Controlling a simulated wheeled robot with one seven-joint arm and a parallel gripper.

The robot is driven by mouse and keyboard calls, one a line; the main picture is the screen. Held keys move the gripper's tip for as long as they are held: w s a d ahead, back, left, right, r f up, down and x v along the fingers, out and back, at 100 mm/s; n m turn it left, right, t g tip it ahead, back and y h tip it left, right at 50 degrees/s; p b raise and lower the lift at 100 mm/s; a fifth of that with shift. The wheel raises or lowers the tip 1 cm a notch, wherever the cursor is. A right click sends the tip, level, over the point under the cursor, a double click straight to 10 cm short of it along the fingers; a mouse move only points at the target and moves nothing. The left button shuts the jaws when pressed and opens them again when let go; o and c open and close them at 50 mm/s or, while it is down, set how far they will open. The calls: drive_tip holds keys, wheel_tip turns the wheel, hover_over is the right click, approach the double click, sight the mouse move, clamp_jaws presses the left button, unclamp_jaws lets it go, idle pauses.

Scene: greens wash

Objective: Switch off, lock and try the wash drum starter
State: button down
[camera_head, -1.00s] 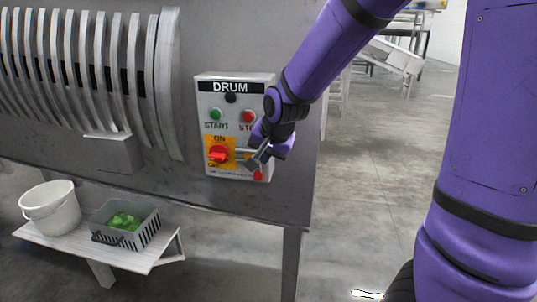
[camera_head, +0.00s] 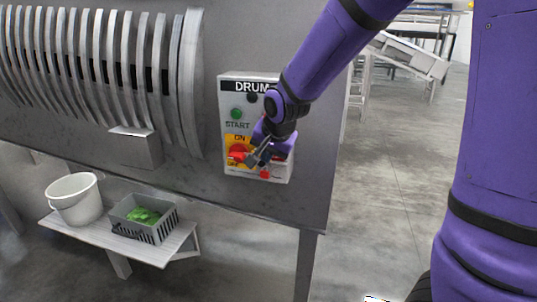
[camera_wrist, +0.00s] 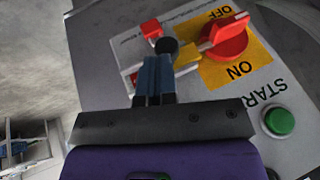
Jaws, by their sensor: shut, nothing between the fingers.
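The drum starter (camera_head: 228,108) is a grey box on the machine's front. Its red rotary switch (camera_head: 238,153) sits on a yellow ON/OFF plate and also shows in the wrist view (camera_wrist: 228,42). I cannot tell its exact setting. My gripper (camera_head: 252,160) is shut and empty, just right of the switch in the head view; its fingertips (camera_wrist: 156,62) are beside the yellow plate in the wrist view. A small red piece (camera_head: 264,174), perhaps the padlock, is at the box's lower right; it shows in the wrist view (camera_wrist: 152,28). The green START button (camera_head: 236,113) is visible; STOP is hidden behind my arm.
A low white bench (camera_head: 120,246) below holds a white bucket (camera_head: 76,200) and a grey crate (camera_head: 160,230) with greens. The ribbed drum (camera_head: 185,80) is left of the starter. Open floor lies right of the machine.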

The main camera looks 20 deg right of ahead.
drive_tip(key=v, duration=1)
drive_tip(key=shift+r, duration=0.35)
drive_tip(key=shift+s, duration=0.15)
drive_tip(key=s+d+r+n, duration=0.1)
drive_tip(key=s+d+n, duration=0.2)
drive_tip(key=s, duration=0.8)
drive_tip(key=s+d+r+n, duration=0.2)
drive_tip(key=s+n, duration=0.3)
drive_tip(key=s, duration=0.6)
drive_tip(key=shift+d+g, duration=0.3)
drive_tip(key=shift+d, duration=0.25)
drive_tip(key=shift+r, duration=0.15)
